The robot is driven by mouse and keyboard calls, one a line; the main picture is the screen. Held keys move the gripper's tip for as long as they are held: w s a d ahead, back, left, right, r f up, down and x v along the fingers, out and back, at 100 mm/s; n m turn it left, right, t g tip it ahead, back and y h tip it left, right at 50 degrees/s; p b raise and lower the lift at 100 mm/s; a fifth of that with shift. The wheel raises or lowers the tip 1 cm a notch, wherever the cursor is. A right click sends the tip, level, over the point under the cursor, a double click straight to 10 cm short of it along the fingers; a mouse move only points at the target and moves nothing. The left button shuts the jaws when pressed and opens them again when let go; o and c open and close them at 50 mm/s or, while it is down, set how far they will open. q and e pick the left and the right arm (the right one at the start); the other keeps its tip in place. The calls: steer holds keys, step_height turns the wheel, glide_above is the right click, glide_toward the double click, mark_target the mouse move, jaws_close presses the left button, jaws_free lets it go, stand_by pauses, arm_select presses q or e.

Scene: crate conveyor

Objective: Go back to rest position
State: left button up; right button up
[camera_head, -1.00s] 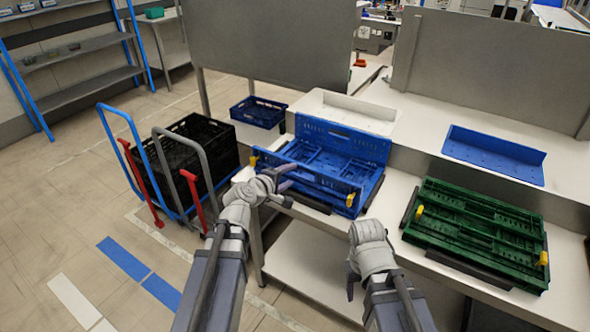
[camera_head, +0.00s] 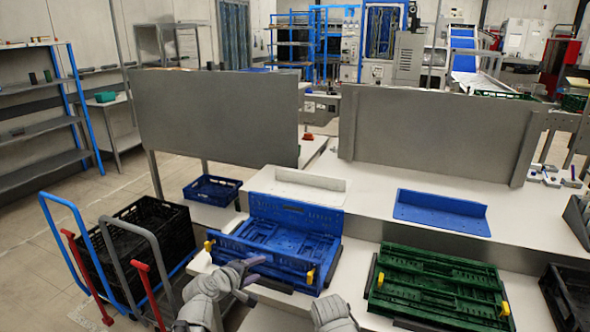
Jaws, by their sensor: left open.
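My left gripper (camera_head: 250,272) is open and empty at the front left of the blue crate (camera_head: 318,222). The blue crate stands on the white bench with its back wall upright and its front side low. My right arm (camera_head: 332,314) shows at the bottom edge, in front of the bench; its fingers are below the picture. The green folded crate (camera_head: 437,284) lies flat on the bench to the right, apart from both arms.
A trolley with a black crate (camera_head: 152,237) stands at the left. A small blue crate (camera_head: 212,190) sits behind it. A blue tray (camera_head: 440,212) lies on the raised shelf. Grey panels (camera_head: 217,117) stand behind the bench. Another black crate (camera_head: 568,297) is at the lower right.

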arm_select(q)
steer(key=s+d+f+m+g+p, duration=0.2)
steer(key=s+d+f+m+g, duration=0.25)
steer(key=s+d+m, duration=0.35)
steer(key=s+d+f+m+g+y+p, duration=0.1)
steer(key=s+m+g+y, duration=0.5)
steer(key=s, duration=0.7)
steer(key=shift+s+d+f+m+g+p, duration=0.25)
steer(key=shift+f+m+g+p, duration=0.2)
steer(key=shift+f+m+g, duration=0.35)
